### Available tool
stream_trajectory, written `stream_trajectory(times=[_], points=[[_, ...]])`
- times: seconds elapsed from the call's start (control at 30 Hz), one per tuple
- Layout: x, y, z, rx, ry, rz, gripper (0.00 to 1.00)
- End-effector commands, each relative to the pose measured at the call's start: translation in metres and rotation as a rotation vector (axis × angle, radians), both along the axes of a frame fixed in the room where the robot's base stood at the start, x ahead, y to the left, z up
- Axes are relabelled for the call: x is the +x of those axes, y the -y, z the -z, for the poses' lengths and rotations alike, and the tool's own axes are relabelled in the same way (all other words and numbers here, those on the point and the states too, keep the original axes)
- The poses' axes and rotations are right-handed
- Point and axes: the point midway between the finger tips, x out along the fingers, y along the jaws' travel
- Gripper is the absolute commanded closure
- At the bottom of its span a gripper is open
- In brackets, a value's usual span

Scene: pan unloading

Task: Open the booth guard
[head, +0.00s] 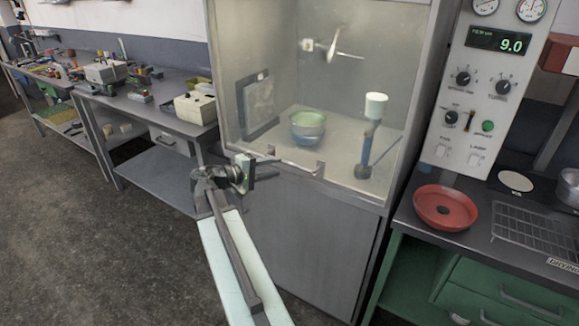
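The booth (297,235) is a tall grey cabinet in the middle of the head view. Its guard (265,45) looks like a clear, hazy pane over the front opening and appears to be down. A grey bar handle (300,167) runs along the lower front edge, with short brackets at its ends. My gripper (250,171) is at the left end of this handle, close to it. I cannot tell whether it touches the handle, or how far its fingers are apart. A green and blue pan (308,128) sits inside, behind the pane.
Inside the booth stand a blue tool with a white top (375,108) and a dark framed plate (259,103). A control panel (488,85) reads 9.0. A red dish (445,208) and wire rack (535,233) lie on the right bench. Cluttered benches stand left; the left floor is clear.

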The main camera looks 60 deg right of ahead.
Motion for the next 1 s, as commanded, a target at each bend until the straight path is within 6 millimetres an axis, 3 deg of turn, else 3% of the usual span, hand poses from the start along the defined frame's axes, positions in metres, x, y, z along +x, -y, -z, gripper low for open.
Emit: stream_trajectory(times=[0.3,0.67,0.8,1.0], points=[[-0.021,0.050,0.012,0.001,0.001,0.001,0.66],[-0.026,0.059,0.013,0.002,0.002,0.000,0.66],[-0.026,0.059,0.013,0.002,0.002,0.000,1.00],[-0.026,0.059,0.013,0.002,0.002,0.000,1.00]])
